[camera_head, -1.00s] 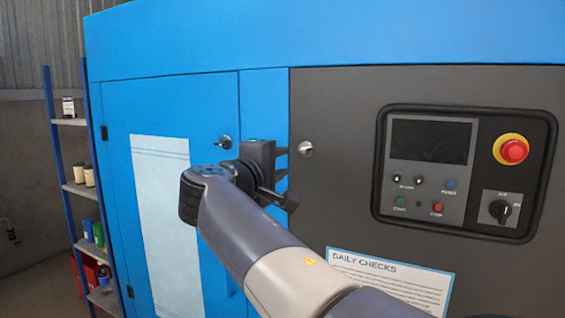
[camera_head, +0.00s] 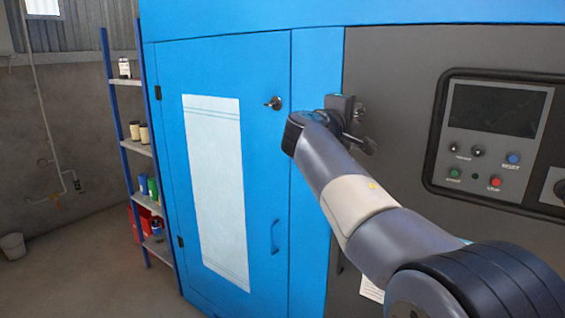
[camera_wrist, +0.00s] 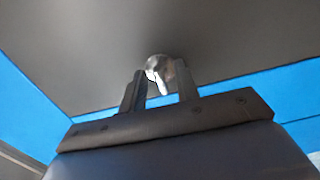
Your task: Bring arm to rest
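My arm reaches from the lower right of the head view toward the dark grey front of the blue machine. My gripper (camera_head: 366,131) is at its end, close to the panel left of the controls. In the wrist view my gripper (camera_wrist: 160,78) is open, with its two fingers apart. A silver latch knob (camera_wrist: 156,63) on the grey panel (camera_wrist: 90,55) shows just beyond the fingertips. Its small lever lies in line with the gap, with space on both sides. I cannot tell how far it is from the fingers. In the head view my gripper largely covers the knob.
The control box (camera_head: 497,135) with buttons is right of my gripper. A shelf (camera_head: 140,148) and a bucket (camera_head: 13,246) stand left, with open floor around.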

